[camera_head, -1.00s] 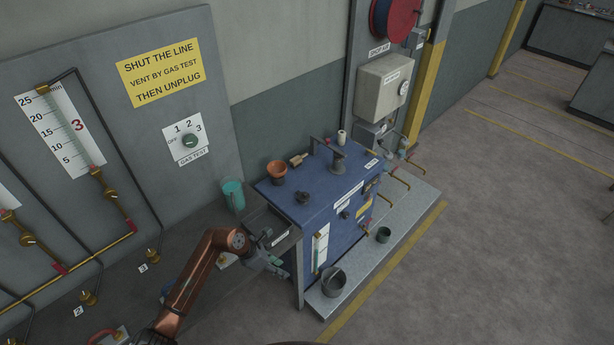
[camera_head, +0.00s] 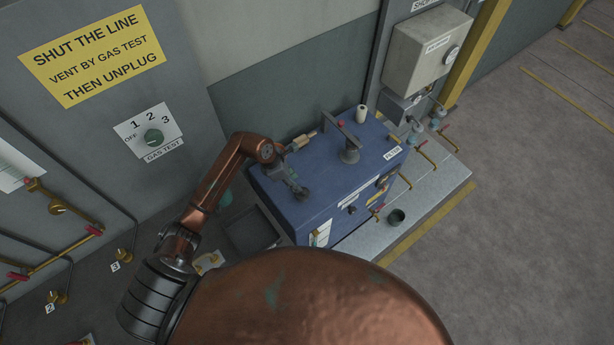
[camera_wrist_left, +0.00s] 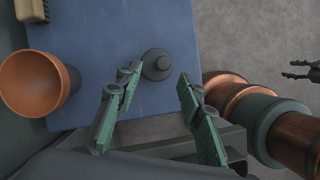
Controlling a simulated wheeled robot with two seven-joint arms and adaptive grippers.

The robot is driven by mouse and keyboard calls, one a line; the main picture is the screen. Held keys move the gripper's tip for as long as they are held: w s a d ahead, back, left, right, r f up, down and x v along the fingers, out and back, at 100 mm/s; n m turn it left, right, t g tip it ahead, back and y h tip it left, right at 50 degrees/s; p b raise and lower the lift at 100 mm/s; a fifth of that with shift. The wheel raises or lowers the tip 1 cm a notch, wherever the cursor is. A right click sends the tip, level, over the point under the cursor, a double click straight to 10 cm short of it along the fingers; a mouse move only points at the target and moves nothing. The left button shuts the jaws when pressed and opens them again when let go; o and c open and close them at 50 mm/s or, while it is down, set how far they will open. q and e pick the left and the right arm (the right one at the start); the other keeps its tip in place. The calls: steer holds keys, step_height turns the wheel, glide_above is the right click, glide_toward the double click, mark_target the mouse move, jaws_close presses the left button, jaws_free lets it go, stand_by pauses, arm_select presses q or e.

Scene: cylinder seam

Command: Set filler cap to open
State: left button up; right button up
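The filler cap, a dark round cap with a raised knob, sits on the blue tank top near its left corner, in the head view (camera_head: 303,195) and upper middle of the left wrist view (camera_wrist_left: 157,65). My left gripper (camera_head: 293,181) is over this corner, by the cap. In the left wrist view my left gripper (camera_wrist_left: 156,92) is open and empty, its green-padded fingers either side of a gap, with the cap just beyond the tips. I cannot tell their height above it. My right gripper (camera_wrist_left: 297,70) shows at the right edge of that view, fingers apart and empty.
A dark post with an arm (camera_head: 349,152) and a pale roll (camera_head: 361,114) stand on the tank. A dark bucket (camera_head: 397,217) is on the plinth.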

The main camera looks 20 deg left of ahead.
mark_target(303, 192)
arm_select(q)
steer(key=x, duration=0.2)
steer(key=s+p+x, duration=0.1)
steer(key=x, duration=0.1)
steer(key=shift+w+d+f, duration=0.1)
steer(key=shift+d+f, duration=0.05)
steer(key=shift+d, duration=0.1)
steer(key=shift+w+x, duration=0.25)
steer(key=shift+x, duration=0.95)
steer(key=shift+s+f, duration=0.2)
steer(key=shift+w, duration=0.15)
steer(key=shift+c, duration=0.2)
arm_select(e)
steer(key=shift+s+d+r, duration=0.15)
steer(key=shift+s+r, duration=0.2)
steer(key=shift+r, duration=0.25)
arm_select(q)
steer(key=c, duration=0.6)
jaws_close()
arm_select(e)
steer(key=shift+s, duration=0.7)
steer(key=shift+w+f, duration=0.1)
steer(key=shift+w, duration=0.15)
